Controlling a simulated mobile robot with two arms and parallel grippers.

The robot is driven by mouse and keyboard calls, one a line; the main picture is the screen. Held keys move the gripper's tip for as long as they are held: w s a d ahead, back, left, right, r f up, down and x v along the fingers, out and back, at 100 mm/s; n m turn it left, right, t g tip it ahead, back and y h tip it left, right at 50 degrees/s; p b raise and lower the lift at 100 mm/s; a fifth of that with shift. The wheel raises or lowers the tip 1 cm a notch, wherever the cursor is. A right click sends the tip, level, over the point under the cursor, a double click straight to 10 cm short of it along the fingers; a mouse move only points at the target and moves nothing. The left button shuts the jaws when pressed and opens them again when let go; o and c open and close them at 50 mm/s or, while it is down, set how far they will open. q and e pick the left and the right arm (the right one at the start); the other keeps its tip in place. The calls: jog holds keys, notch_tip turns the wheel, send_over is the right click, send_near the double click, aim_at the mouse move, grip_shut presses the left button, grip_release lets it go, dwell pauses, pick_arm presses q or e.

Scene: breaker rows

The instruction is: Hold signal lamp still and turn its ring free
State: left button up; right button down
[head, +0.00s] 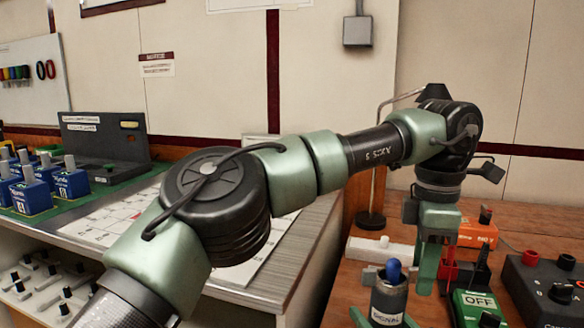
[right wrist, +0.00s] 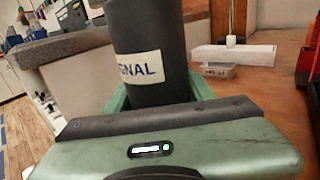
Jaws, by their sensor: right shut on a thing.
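The signal lamp (head: 388,302) is a dark grey upright cylinder with a white label and a blue top (head: 393,271). Its ring is too small to make out clearly. My right gripper (head: 385,318) is shut on the lamp's body, with green fingers on both sides. In the right wrist view the lamp (right wrist: 150,85) stands between the fingers, its label partly reading "GNAL"; its top is out of that view. My left gripper (head: 432,268) points down, to the right of the lamp and apart from it. Whether its fingers are open is unclear.
A green box marked OFF (head: 478,303), an orange box (head: 477,234) and a black box with knobs (head: 545,290) stand on the wooden bench at the right. A white block (head: 380,250) lies behind the lamp. Blue breakers (head: 70,183) stand at the far left.

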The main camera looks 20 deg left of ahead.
pick_arm(q)
jog(key=s+r+m, duration=0.3)
jog(key=r+m, duration=0.4)
jog(key=r, duration=0.5)
jog(key=w+a+n+t+h, duration=0.2)
jog(key=w+a+h, duration=0.2)
jog(key=a, duration=0.5)
jog(key=w+a+f+n+t+h, duration=0.1)
jog(key=w+a+n+t+h, duration=0.1)
jog(key=w+a, duration=0.6)
jog(key=w+a+n+t+h, duration=0.3)
jog(key=w+a+h, duration=0.2)
jog(key=a, duration=0.5)
jog(key=shift+w+a+f+n+h, duration=0.3)
jog(key=shift+w+a, duration=0.05)
jog(key=shift+w, duration=0.4)
